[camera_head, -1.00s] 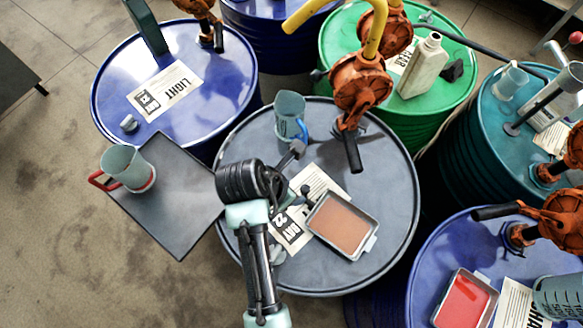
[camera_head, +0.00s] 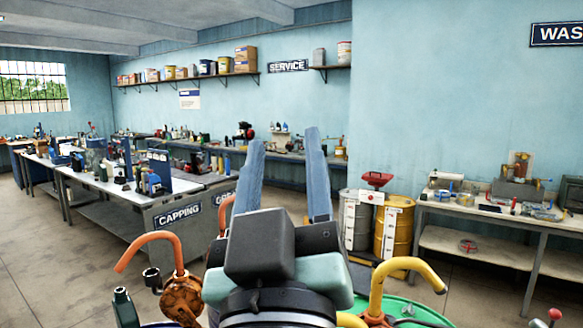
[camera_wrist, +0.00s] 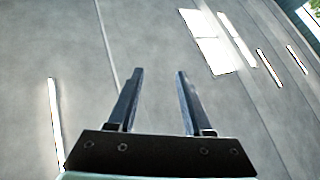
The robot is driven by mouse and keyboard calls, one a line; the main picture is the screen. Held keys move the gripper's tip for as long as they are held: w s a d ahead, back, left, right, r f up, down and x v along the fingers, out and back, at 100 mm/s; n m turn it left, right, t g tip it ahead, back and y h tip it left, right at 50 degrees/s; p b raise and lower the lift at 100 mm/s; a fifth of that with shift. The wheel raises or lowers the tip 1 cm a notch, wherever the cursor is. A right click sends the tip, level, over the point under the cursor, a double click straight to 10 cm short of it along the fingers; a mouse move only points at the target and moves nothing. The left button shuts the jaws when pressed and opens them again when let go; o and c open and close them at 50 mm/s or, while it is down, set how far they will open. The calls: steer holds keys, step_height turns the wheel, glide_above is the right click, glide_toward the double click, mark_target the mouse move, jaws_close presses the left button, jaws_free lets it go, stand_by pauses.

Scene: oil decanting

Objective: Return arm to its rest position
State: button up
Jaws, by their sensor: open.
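My gripper (camera_head: 284,165) is raised in front of the body camera, its two long blue-grey fingers pointing up and standing apart. Nothing is between them. In the wrist view my gripper (camera_wrist: 158,75) is also open and empty, with the grey ceiling behind it. My wrist hides part of the drums below. An orange pump spout (camera_head: 150,240) rises to the left of my wrist and a yellow pump spout (camera_head: 408,268) to the right. The green drum's top (camera_head: 400,308) shows only in part at the lower right.
A long bench with a CAPPING sign (camera_head: 178,215) stands at the left. A grey drum (camera_head: 356,222) and a yellow drum (camera_head: 394,232) stand beyond my gripper. A workbench (camera_head: 480,212) lines the right wall. Open floor (camera_head: 90,275) shows at the left.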

steer(key=s+r+m+t, duration=0.3)
steer(key=s+r, duration=0.3)
steer(key=shift+s+d+r, duration=0.15)
steer(key=shift+d+r, duration=0.15)
steer(key=shift+r, duration=0.05)
